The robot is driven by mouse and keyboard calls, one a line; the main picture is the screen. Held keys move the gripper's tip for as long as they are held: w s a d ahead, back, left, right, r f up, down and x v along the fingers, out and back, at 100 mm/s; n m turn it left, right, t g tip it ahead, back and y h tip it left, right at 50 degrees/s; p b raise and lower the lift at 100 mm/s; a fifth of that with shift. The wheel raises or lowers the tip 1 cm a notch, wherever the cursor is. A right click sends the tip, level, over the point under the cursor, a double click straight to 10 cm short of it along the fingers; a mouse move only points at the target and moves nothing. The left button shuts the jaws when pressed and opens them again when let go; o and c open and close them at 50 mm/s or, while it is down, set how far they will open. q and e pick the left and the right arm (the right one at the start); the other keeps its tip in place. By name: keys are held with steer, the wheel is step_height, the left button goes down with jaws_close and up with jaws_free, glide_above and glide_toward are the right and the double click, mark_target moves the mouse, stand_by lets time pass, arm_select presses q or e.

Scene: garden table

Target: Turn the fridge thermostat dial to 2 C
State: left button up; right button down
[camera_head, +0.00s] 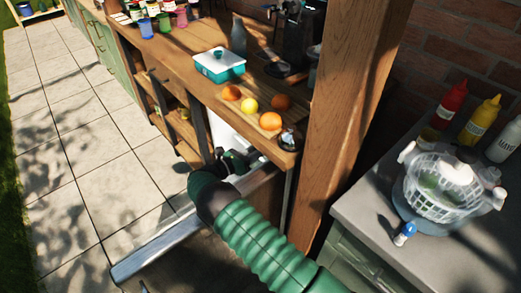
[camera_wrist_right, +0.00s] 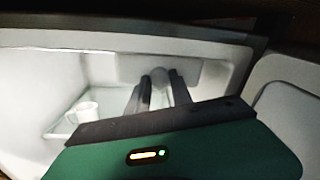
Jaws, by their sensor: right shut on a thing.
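The open fridge's pale interior (camera_wrist_right: 75,65) fills much of the right wrist view, and a bit of its white inside (camera_head: 226,130) shows under the counter in the head view. My right gripper (camera_head: 230,157) reaches into the opening. In the wrist view its two dark fingers (camera_wrist_right: 160,92) are shut on a pale rounded knob, the thermostat dial (camera_wrist_right: 160,80), at the fridge's upper back wall. The dial's marks and setting cannot be read. My left gripper is not in view.
A white cup (camera_wrist_right: 83,111) stands on a shelf inside the fridge, left of my fingers. The wooden counter (camera_head: 185,45) overhangs the opening, with oranges, a lemon and a teal-and-white box (camera_head: 219,66) on it. A wooden post (camera_head: 338,110) stands right of my arm.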

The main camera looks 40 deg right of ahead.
steer(key=shift+a+m+t+y+b, duration=0.15)
steer(key=shift+m+b, duration=0.15)
steer(key=shift+m, duration=2)
steer(key=shift+a+m+t+y+b, duration=0.15)
steer(key=shift+m+b, duration=0.1)
steer(key=shift+m, duration=2.05)
steer(key=shift+d+f, duration=0.1)
steer(key=c, duration=1.5)
jaws_free()
steer(key=o, duration=0.4)
steer(key=shift+r, duration=0.2)
steer(key=shift+c, duration=0.2)
